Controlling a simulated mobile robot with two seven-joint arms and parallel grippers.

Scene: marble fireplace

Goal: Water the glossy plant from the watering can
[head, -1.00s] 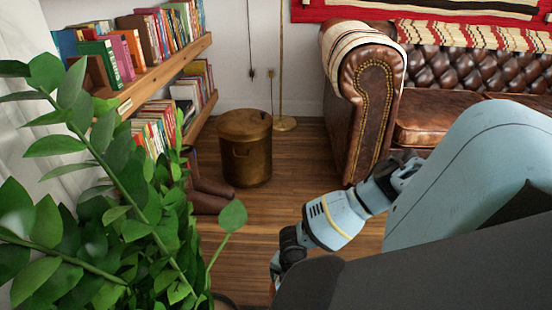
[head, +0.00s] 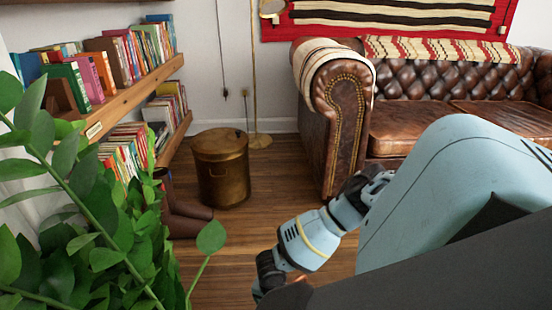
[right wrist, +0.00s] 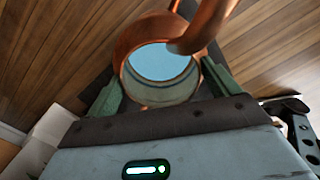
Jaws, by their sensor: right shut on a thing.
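The glossy plant (head: 95,225) fills the lower left of the head view, with broad green leaves; its pot is out of frame. One stem with a single leaf (head: 211,236) leans right towards my right wrist. The copper watering can (right wrist: 150,98) shows in the right wrist view, with pale blue water inside its round opening and a thick copper tube curving over it. My right gripper (right wrist: 163,92) has its green fingers on both sides of the can and is shut on it. In the head view my own arm hides most of the can. My left gripper is out of view.
A brass bin (head: 221,168) stands on the wooden floor, beside brown boots (head: 188,215). A bookshelf (head: 140,92) runs along the left wall. A leather sofa (head: 420,120) stands at the back right. Bare floor (head: 270,180) lies between bin and sofa.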

